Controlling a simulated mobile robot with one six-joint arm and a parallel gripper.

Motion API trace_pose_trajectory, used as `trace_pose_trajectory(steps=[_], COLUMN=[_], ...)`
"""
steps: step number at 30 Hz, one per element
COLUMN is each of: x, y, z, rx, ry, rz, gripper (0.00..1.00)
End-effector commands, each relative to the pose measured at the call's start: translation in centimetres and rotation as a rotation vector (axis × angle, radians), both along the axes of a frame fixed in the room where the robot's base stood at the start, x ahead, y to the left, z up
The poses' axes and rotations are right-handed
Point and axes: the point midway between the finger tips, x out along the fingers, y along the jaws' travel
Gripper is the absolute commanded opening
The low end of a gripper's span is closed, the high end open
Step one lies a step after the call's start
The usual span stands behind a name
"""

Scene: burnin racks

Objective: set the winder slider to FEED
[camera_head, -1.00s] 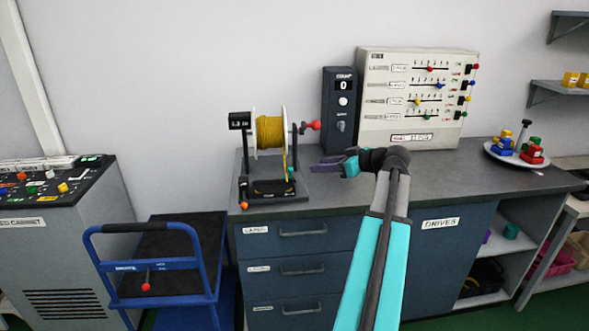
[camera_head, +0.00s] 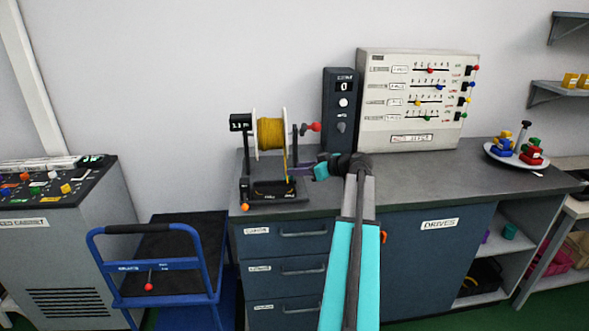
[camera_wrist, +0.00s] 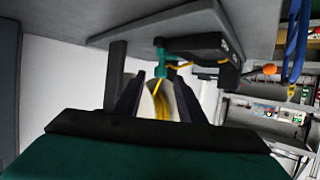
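The winder (camera_head: 268,192) stands at the left of the bench, with a spool of yellow wire (camera_head: 270,133) over a dark base. A black block with small unreadable labels lies at the base's front. An orange knob (camera_head: 245,207) is at the base's front left corner; it also shows in the wrist view (camera_wrist: 268,69). A teal piece (camera_wrist: 163,60) with yellow wire at it shows in the wrist view. I cannot tell the slider's setting. My gripper (camera_head: 296,170) is beside the winder's right side. In the wrist view its dark fingers (camera_wrist: 157,100) are apart, with the spool seen between them.
A red-knobbed crank (camera_head: 314,127) sticks out right of the spool. A dark counter box (camera_head: 343,105) and a pale slider panel (camera_head: 405,125) stand behind. A plate of coloured parts (camera_head: 497,155) is far right. The bench (camera_head: 430,178) is clear in the middle.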

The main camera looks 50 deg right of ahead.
Motion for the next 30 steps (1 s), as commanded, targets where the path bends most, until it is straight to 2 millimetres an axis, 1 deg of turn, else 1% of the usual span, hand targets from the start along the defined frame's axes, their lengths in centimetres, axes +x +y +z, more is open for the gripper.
trace_pose_trajectory(steps=[1, 3, 6, 17, 18, 20, 24, 30], x=[0.6, 1.2, 1.8, 2.1, 2.1, 2.1, 2.0, 2.0], y=[0.0, 0.1, 0.1, 0.1, 0.1, 0.1, 0.1, 0.1], z=[-0.1, -0.4, -0.7, -0.9, -0.9, -0.9, -0.9, -0.9], rx=[0.001, -0.001, 0.000, 0.000, 0.000, 0.000, 0.000, 0.000], ry=[0.000, 0.000, 0.000, 0.000, 0.000, 0.000, 0.000, 0.000], rz=[0.002, 0.001, 0.000, -0.001, -0.001, -0.001, -0.001, -0.002], gripper=[0.36, 0.36, 0.36, 0.36, 0.34, 0.24, 0.01, 0.00])
